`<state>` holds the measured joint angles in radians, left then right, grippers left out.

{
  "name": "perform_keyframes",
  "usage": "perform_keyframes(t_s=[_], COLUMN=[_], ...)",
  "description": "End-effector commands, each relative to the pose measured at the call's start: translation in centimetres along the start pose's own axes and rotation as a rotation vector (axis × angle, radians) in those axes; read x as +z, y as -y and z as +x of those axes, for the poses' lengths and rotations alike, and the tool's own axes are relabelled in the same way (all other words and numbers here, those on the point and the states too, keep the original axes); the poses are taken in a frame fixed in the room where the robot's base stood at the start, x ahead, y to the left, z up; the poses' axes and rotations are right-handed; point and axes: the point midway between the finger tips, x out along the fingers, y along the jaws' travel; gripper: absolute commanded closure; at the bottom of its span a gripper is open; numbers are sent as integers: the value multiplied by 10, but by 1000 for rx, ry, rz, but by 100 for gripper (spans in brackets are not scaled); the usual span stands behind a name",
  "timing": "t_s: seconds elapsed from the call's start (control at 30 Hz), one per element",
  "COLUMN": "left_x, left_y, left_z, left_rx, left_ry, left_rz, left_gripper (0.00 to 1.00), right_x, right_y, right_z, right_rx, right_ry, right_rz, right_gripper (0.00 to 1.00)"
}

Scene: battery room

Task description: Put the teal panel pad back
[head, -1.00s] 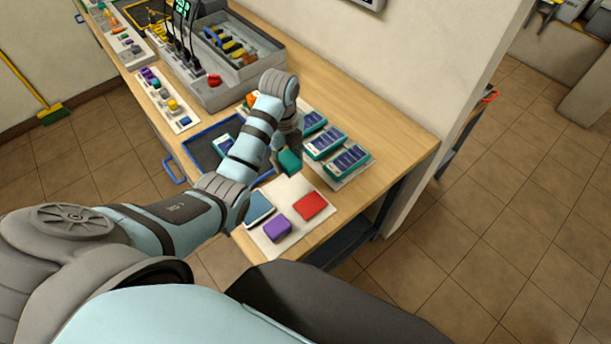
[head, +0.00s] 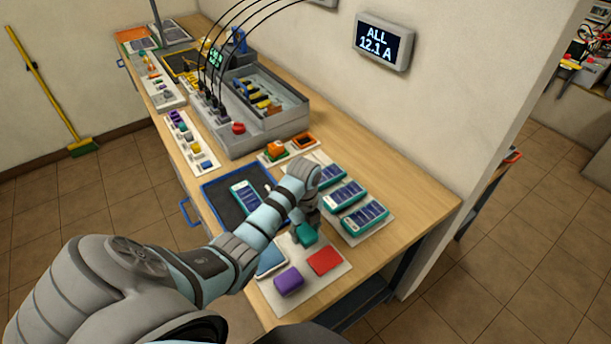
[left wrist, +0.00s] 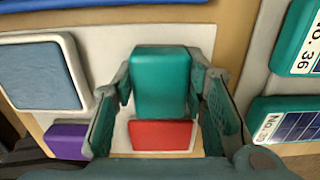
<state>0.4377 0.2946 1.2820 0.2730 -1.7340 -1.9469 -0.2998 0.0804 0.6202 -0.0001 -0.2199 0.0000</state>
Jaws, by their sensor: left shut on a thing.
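The teal panel pad (head: 306,234) is a small teal block held in my left gripper (head: 308,218). In the left wrist view the teal pad (left wrist: 161,80) sits between the two fingers of my left gripper (left wrist: 160,95), which is shut on it. A white mat (head: 335,268) lies below, with a blue pad (head: 271,260), a purple pad (head: 289,281) and a red pad (head: 325,261) on it. The teal pad is over the far part of this mat, beyond the red pad; I cannot tell whether it touches the mat. My right gripper is not in view.
Several teal-framed panels (head: 364,217) lie on a mat to the right. A blue-rimmed tray (head: 207,197) holds another panel (head: 246,193). A grey test station (head: 262,113) with cables stands behind. Bare wooden table (head: 412,183) lies along the wall.

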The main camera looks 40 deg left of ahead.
Motion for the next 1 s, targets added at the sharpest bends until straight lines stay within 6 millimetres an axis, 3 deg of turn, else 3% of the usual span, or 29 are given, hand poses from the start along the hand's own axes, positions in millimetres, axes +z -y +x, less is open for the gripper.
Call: perform_keyframes(t_s=[0.23,0.27,0.4,0.73,1.0], left_x=[0,0,0,0,1], left_y=[0,0,0,0,1], left_z=[0,1,0,-6,-61], left_rx=[0,0,0,-2,-4], left_ry=[0,0,0,1,2], left_rz=[0,0,0,0,-1], left_gripper=[92,60,41,41,41], right_x=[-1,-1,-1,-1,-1], right_y=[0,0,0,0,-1], right_z=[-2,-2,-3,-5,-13], right_rx=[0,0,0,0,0], right_ry=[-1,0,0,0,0], right_rz=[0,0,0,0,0], right_gripper=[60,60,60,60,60])
